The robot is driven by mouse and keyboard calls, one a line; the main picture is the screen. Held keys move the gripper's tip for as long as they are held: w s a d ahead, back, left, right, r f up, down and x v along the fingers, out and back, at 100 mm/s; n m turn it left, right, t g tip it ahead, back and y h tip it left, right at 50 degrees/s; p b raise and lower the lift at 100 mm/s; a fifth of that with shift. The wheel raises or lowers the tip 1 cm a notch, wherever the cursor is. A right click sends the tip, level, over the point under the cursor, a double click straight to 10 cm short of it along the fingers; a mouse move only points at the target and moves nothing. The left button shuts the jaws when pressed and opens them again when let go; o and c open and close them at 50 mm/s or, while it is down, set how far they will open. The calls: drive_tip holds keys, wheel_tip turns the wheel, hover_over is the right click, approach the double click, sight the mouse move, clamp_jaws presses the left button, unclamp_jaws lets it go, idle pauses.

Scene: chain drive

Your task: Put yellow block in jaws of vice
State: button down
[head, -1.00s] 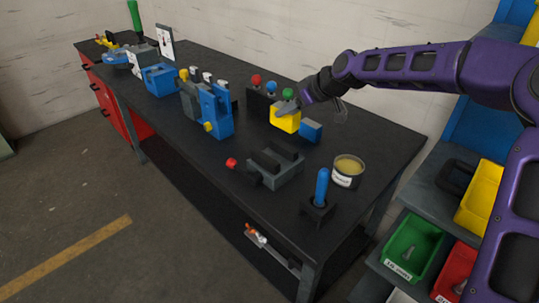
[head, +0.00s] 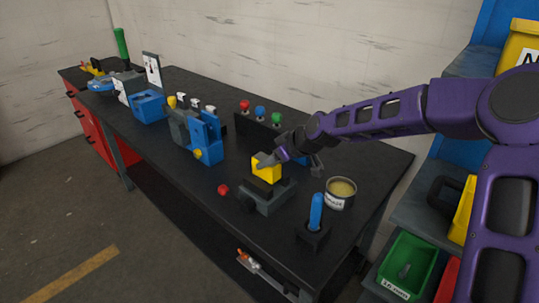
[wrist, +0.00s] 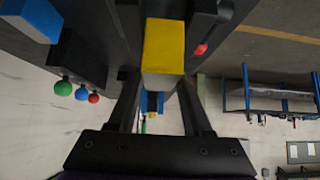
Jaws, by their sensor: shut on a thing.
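The yellow block (head: 266,168) is held between the fingers of my gripper (head: 277,158), which is shut on it. The block is at the vice (head: 266,201), a grey body with dark jaws on the bench. It appears upright and directly over the jaws; I cannot tell whether its lower end is between them or just above. In the wrist view the yellow block (wrist: 164,48) fills the space between the fingers of my gripper (wrist: 160,85). Dark jaw parts lie on both sides of it there.
A blue-handled tool (head: 316,212) stands in a dark holder right of the vice, with an open tin (head: 340,193) behind it. Blue fixtures (head: 206,138) stand to the left. A panel with red, blue and green knobs (head: 261,113) is behind. The bench front edge is close.

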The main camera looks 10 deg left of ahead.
drive_tip(key=shift+w+f, duration=0.1)
drive_tip(key=shift+f, duration=1.4)
drive_tip(key=shift+f, duration=0.1)
drive_tip(key=shift+f, duration=0.1)
drive_tip(key=shift+c, duration=1.6)
unclamp_jaws()
drive_tip(key=shift+f, duration=0.1)
drive_tip(key=shift+d+r, duration=0.1)
drive_tip(key=shift+r, duration=0.2)
drive_tip(key=p+v, duration=0.1)
drive_tip(key=v, duration=1)
drive_tip(key=shift+s+d+r, duration=0.25)
drive_tip(key=shift+s, duration=0.05)
